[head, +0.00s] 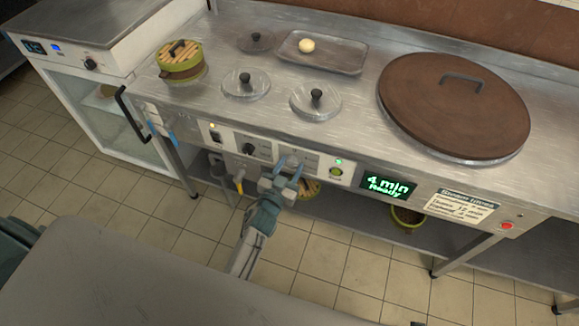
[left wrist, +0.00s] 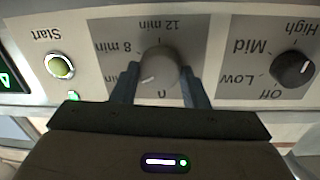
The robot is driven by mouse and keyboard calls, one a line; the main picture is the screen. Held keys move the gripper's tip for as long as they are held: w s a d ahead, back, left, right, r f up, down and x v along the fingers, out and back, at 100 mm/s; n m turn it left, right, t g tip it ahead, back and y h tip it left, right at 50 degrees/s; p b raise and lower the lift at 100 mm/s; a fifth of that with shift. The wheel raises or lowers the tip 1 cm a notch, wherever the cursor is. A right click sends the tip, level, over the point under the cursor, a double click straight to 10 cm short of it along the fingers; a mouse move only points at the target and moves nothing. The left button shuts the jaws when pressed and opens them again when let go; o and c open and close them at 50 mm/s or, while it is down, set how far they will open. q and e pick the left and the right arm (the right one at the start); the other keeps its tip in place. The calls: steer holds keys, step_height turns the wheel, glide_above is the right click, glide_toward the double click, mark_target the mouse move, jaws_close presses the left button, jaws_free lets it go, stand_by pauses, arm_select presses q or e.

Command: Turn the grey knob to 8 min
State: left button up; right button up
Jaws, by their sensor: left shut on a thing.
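The grey knob (left wrist: 160,66) sits on its timer panel in the left wrist view, which shows the panel upside down. Its white mark points down-left in that picture, toward a "min" label partly hidden by a finger. The "8 min" label (left wrist: 120,47) is further up the left side, and "12 min" is at the top. My left gripper (left wrist: 160,82) is shut on the knob, one blue finger on each side; it also shows in the head view (head: 288,172). The green display (head: 387,187) reads "4 min Ready". My right gripper is not in view.
A black heat knob (left wrist: 292,69) and a lit green Start button (left wrist: 60,66) flank the timer panel. A red button (head: 506,226) is at the front panel's right. A large brown lid (head: 455,108) and several smaller lids are on the counter above.

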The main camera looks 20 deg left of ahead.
arm_select(q)
steer(key=shift+m, duration=1.1)
steer(key=m, duration=0.2)
steer(key=shift+d+m, duration=0.1)
steer(key=shift+m, duration=1)
steer(key=shift+m+g, duration=0.3)
steer(key=shift+m, duration=0.8)
steer(key=shift+d+m+y, duration=0.1)
steer(key=shift+m+y, duration=0.2)
steer(key=shift+m, duration=0.9)
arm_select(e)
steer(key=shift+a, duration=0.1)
arm_select(q)
steer(key=o, duration=1)
steer(key=shift+c, duration=0.2)
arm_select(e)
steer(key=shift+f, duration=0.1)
